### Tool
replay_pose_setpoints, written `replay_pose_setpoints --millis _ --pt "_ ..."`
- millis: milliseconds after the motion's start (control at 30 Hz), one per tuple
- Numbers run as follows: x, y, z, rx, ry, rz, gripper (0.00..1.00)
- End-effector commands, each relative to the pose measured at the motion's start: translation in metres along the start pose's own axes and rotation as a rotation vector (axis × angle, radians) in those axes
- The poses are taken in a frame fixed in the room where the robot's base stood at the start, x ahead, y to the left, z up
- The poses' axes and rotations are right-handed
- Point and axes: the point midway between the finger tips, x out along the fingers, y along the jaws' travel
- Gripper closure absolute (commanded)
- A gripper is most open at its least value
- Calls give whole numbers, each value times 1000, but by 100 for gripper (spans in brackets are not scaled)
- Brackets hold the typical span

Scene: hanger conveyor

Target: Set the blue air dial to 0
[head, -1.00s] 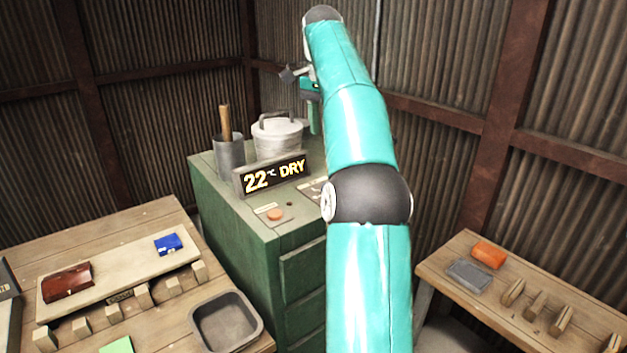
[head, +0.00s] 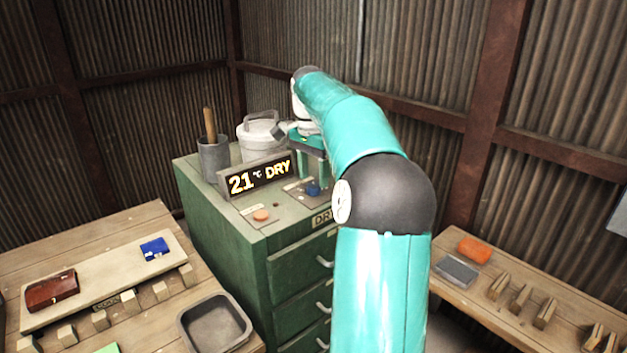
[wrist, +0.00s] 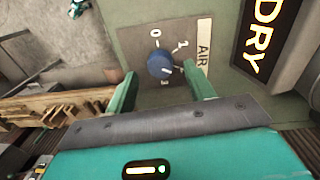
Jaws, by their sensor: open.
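The blue air dial (wrist: 160,63) sits on a grey plate with the marks 0, 1 and 3 readable, beside an AIR label (wrist: 203,43). Its pale pointer mark appears to face the lower right, away from 0 and toward the 2–3 side; the exact setting is hard to tell. My gripper (wrist: 159,71) is open, with one green finger on each side of the dial and a gap to it. In the head view the dial (head: 313,189) shows on the cabinet top, just below my gripper (head: 313,165).
The green cabinet (head: 225,235) also bears a display (head: 258,176) reading 21 °C DRY, an orange button (head: 261,215), a lidded pot (head: 258,135) and a grey cup (head: 213,158). Wooden benches stand left (head: 150,225) and right (head: 455,300). Corrugated walls close the corner behind.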

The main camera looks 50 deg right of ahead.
Motion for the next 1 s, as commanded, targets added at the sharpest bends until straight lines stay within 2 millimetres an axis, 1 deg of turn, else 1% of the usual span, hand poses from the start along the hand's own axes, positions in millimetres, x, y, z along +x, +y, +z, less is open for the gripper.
replay_pose_setpoints --millis 33,100,200,467,567,600,667,700,1000 --pt "7 0 0 1 -1 1 47" --pt "14 0 0 1 -2 1 47" --pt "20 0 0 1 0 -1 47" --pt "21 0 0 0 0 -1 47" --pt "21 0 0 0 0 -1 64" --pt "21 0 0 0 0 -1 72" --pt "21 0 0 0 0 -1 84" --pt "21 0 0 0 0 -1 91" --pt "21 0 0 -24 2 0 91"
